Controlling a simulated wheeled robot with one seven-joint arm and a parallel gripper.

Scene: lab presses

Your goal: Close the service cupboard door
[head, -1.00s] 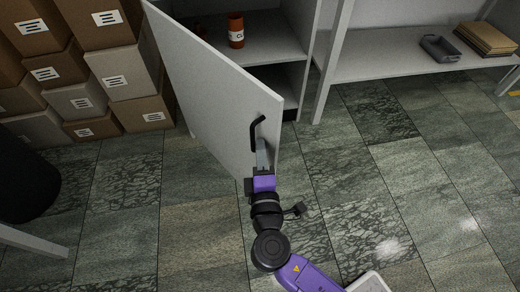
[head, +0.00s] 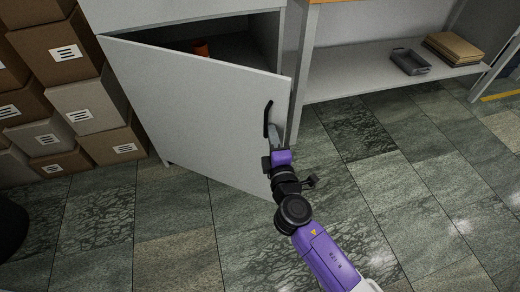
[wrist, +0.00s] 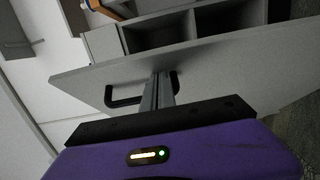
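The grey cupboard door (head: 195,115) stands partly open, hinged at the left, its free edge swung out toward me. It also shows in the wrist view (wrist: 225,70). A black bar handle (head: 268,117) is near its free edge and appears in the wrist view too (wrist: 122,102). My gripper (head: 274,132) is at the lower end of the handle. Its narrow grey fingers (wrist: 158,90) are close together and cross the handle, with tips at or very near the door face. Part of the handle is hidden behind them. I see nothing clearly clamped between them.
Stacked cardboard boxes (head: 75,95) stand to the left. An open shelf (head: 350,80) at right holds a grey tray (head: 410,61) and brown packages (head: 453,47). The tiled floor is clear around the door.

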